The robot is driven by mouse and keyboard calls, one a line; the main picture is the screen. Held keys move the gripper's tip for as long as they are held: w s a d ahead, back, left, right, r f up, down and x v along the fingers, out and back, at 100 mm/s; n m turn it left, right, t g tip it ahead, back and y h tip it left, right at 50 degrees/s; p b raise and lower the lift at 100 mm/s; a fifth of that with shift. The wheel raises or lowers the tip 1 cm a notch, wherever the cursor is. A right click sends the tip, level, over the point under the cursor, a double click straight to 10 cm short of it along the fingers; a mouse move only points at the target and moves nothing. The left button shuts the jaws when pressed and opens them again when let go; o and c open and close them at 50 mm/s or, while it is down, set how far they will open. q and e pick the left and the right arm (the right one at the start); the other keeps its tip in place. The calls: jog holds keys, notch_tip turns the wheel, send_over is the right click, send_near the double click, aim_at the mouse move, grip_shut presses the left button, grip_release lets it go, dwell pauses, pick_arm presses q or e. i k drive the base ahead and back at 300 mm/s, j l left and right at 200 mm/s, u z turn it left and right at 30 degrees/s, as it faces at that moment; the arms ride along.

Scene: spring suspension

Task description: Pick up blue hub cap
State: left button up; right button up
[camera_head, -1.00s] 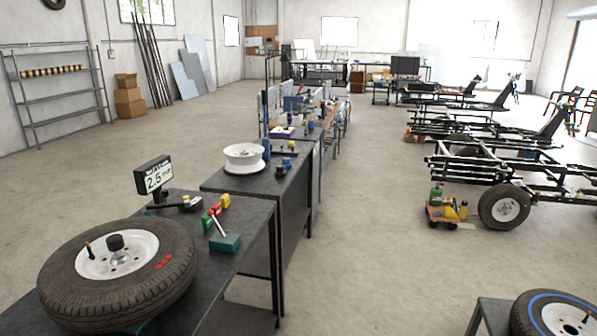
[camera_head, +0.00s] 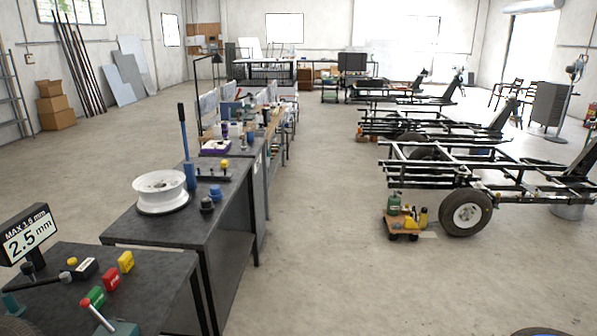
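A small blue cap-like piece (camera_head: 216,193) sits on the second dark workbench (camera_head: 165,222), to the right of a white wheel rim (camera_head: 160,190). It may be the blue hub cap, but it is too small to be sure. A dark round piece (camera_head: 207,205) stands just in front of it. Neither of my grippers is in view.
A small cart (camera_head: 404,222) with bottles stands by wheeled frames at right. The floor (camera_head: 320,260) between is clear.

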aim_at(215, 193)
jog(key=i, duration=1.45)
jog(key=i+l+u, duration=0.1)
jog(key=i+u, duration=0.25)
jog(key=i, duration=0.2)
jog(key=i+l+u, duration=0.25)
jog(key=i+u, duration=0.15)
jog(key=i+l+u, duration=0.35)
jog(key=i, duration=0.25)
jog(key=l, duration=0.1)
